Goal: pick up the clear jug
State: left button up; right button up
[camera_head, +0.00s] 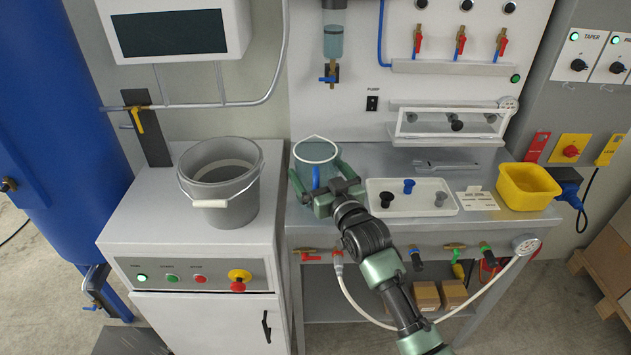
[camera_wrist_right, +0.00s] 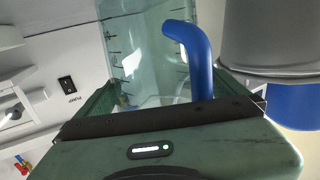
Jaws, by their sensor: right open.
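The clear jug (camera_head: 316,152) stands upright on the steel bench at its left end, with a white rim and a blue handle. My right gripper (camera_head: 318,174) is at the jug, with one finger on each side and the handle between them. In the right wrist view the clear jug (camera_wrist_right: 140,50) with its measuring marks fills the space beyond the open right gripper (camera_wrist_right: 165,95). The blue handle (camera_wrist_right: 197,62) points toward the palm. I cannot tell whether the fingers touch the jug. My left gripper is not in view.
A grey bucket (camera_head: 237,209) stands on the cabinet to the left. A white tray (camera_head: 385,206) with small knobs lies right of the gripper, and a yellow bin (camera_head: 528,188) is farther right. A tap (camera_head: 329,75) hangs above the jug.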

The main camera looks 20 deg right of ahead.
jog(key=c, duration=1.4)
jog(key=shift+o, duration=0.2)
jog(key=shift+r, duration=0.15)
